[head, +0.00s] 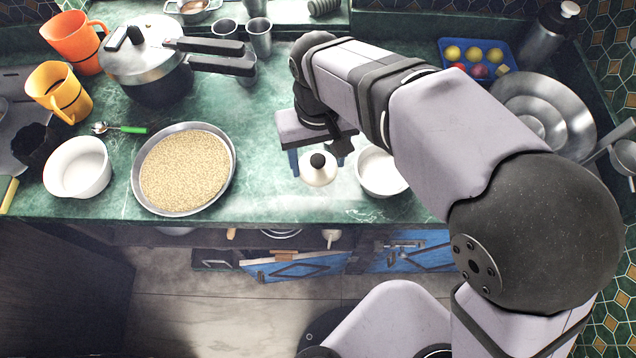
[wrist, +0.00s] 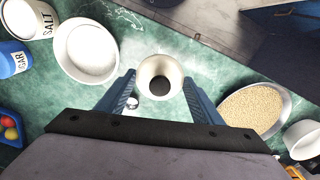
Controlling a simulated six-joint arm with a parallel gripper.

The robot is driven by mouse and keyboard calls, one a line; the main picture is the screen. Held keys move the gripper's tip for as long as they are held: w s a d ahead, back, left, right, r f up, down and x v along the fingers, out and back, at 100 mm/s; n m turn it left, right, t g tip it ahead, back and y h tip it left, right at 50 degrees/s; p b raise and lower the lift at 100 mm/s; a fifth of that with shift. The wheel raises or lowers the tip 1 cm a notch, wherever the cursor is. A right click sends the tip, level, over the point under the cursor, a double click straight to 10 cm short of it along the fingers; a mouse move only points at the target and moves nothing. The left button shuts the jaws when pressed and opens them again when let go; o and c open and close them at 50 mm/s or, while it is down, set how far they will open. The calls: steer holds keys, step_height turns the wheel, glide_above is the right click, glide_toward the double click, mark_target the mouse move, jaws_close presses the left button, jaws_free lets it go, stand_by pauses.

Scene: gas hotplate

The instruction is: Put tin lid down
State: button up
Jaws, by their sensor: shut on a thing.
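The tin lid (head: 320,176) is a small cream-white round piece with a black knob. It also shows between the blue fingers in the wrist view (wrist: 160,68). My gripper (wrist: 159,82) is shut on it, near the counter's front edge and just left of a white bowl (head: 380,172). I cannot tell how far the lid is above the counter. In the wrist view a white SALT tin (wrist: 30,20) and a blue SUGAR tin (wrist: 12,60) stand at the upper left. My arm hides them in the head view.
A wide pan of grain (head: 185,170) lies left of my gripper, with another white bowl (head: 78,167) beyond it. A pressure cooker (head: 150,65) stands behind. Green counter is clear between pan and gripper.

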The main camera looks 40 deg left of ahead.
steer(key=shift+f+p, duration=0.9)
steer(key=shift+f, duration=3.95)
steer(key=shift+f, duration=0.15)
steer(key=o, duration=1)
step_height(320, 180, up, 12)
steer(key=shift+r+b, duration=0.15)
steer(key=shift+b, duration=0.65)
